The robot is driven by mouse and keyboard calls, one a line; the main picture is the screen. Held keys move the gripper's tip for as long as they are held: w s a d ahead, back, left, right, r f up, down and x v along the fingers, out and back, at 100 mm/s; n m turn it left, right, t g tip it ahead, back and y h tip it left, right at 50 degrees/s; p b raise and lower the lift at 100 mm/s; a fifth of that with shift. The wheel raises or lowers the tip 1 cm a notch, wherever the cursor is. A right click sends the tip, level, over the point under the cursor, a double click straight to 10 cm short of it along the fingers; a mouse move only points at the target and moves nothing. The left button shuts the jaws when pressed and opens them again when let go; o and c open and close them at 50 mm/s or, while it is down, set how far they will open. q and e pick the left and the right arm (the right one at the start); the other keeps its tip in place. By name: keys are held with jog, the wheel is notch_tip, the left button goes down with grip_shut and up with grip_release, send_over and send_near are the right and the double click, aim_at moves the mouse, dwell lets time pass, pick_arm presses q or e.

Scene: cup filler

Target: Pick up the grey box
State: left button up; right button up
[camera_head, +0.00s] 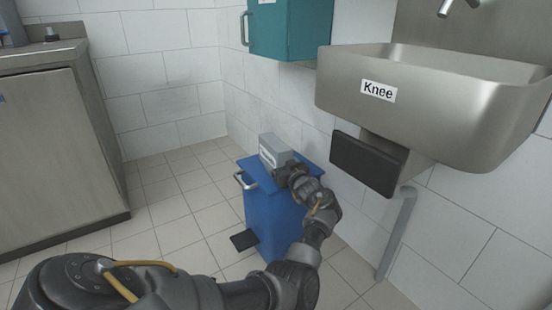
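The grey box (273,147) is small and light grey with a darker side, at the middle of the view. It is over the lid of a blue pedal bin (270,215); I cannot tell whether it rests on the lid or is just above it. My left gripper (284,170) is at the near, lower right end of the box, close to or touching it. The fingers are dark, small and partly hidden by the wrist, so their opening is unclear. My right gripper is not in view.
A steel sink (440,105) labelled "Knee" with a black knee panel (368,163) stands right of the bin. A teal cabinet (290,30) hangs on the wall above. A steel counter (55,150) is at left. The tiled floor between counter and bin is clear.

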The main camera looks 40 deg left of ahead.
pick_arm(q)
jog(key=shift+s+a, duration=0.1)
jog(key=shift+a, duration=0.1)
jog(key=shift+c, duration=0.9)
jog(key=c, duration=1)
jog(key=shift+r, duration=0.2)
